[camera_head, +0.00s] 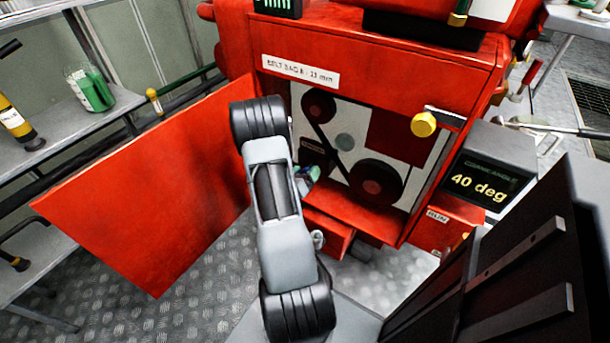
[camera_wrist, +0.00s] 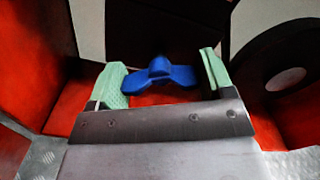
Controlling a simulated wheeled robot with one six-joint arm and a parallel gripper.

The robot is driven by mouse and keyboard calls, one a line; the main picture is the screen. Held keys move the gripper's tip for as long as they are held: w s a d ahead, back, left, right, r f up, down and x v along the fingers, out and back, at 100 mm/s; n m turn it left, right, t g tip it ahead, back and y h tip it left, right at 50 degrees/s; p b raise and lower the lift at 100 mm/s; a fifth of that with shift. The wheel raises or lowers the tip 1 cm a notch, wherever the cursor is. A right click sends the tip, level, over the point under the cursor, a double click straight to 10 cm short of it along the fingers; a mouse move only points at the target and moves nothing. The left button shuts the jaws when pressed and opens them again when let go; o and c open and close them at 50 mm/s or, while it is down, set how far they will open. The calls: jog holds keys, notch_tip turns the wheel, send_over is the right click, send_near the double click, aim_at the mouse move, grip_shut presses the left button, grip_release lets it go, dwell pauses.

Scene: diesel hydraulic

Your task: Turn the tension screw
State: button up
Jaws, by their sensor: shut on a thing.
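The tension screw is a blue wing-shaped knob (camera_wrist: 172,73) between my fingers in the wrist view. My gripper (camera_wrist: 163,80) has pale green fingertips, one at each end of the wings, and is shut on it. In the head view, my gripper (camera_head: 306,180) is at the lower left of the red housing's opening, and my arm hides most of the screw. The black belt and pulleys, with a large pulley (camera_head: 376,186) at lower right, show on the light panel behind.
An open red door panel (camera_head: 150,190) stands to the left of my arm. A display (camera_head: 478,187) reading "40 deg" and a yellow knob (camera_head: 424,124) are at the right. A belt sag label (camera_head: 300,70) is above the opening. Shelves with bottles stand at far left.

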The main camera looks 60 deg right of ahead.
jog(key=m+b, duration=0.1)
jog(key=m, duration=0.1)
jog(key=m+b, duration=0.1)
jog(key=m, duration=0.1)
jog(key=shift+f+m, duration=0.2)
jog(key=shift+m, duration=0.2)
jog(key=m+b, duration=0.3)
jog(key=m, duration=0.1)
jog(key=shift+m+b, duration=0.3)
jog(key=m+b, duration=0.4)
jog(key=shift+f, duration=0.1)
jog(key=m+b, duration=0.4)
jog(key=shift+b, duration=0.3)
jog(key=m+b, duration=0.4)
jog(key=shift+m, duration=0.3)
jog(key=m, duration=0.2)
jog(key=shift+r+m, duration=0.2)
jog(key=shift+m, duration=1.9)
